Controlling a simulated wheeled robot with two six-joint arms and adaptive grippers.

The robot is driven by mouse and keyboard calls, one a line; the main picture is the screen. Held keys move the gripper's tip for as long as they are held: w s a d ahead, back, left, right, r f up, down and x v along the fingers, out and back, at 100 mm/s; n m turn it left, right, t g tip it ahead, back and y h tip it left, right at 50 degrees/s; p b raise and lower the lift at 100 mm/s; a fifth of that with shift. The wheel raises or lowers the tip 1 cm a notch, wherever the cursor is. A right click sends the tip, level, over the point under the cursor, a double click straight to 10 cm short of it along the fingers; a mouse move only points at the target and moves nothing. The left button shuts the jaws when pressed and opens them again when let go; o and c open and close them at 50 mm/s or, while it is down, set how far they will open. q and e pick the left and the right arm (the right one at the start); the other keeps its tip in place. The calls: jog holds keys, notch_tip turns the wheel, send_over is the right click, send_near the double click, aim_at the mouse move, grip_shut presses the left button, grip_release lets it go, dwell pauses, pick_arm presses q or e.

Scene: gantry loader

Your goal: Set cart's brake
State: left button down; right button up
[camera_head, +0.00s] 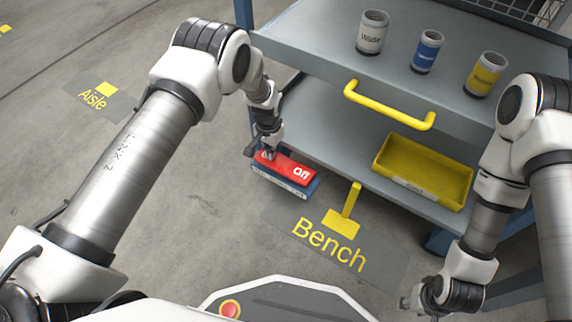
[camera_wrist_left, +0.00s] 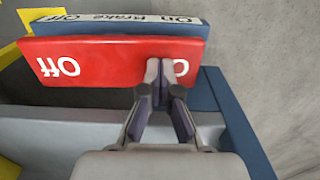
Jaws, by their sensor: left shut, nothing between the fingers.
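The cart's brake is a red rocker plate (camera_head: 287,167) on a blue housing (camera_head: 284,184), low at the cart's near left corner. The plate reads "Off" at its right end in the head view. In the left wrist view the red plate (camera_wrist_left: 105,62) stands before the housing marked "On Brake Off" (camera_wrist_left: 125,22). My left gripper (camera_head: 268,156) is shut and empty, with its fingertips (camera_wrist_left: 162,72) at the end opposite "Off", partly covering the lettering there. I cannot tell if they press on it. My right gripper (camera_head: 408,302) is low at the right, away from the brake; its fingers are unclear.
The grey cart (camera_head: 320,55) has a yellow handle (camera_head: 388,107), cans on its top shelf and a yellow tray (camera_head: 423,172) below. Open floor lies left, towards the "Aisle" marking (camera_head: 93,100).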

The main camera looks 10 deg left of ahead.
pick_arm(q)
notch_tip(320, 180, up, 7)
jog(key=p, duration=0.6)
jog(key=shift+f, duration=0.1)
dwell(0.5)
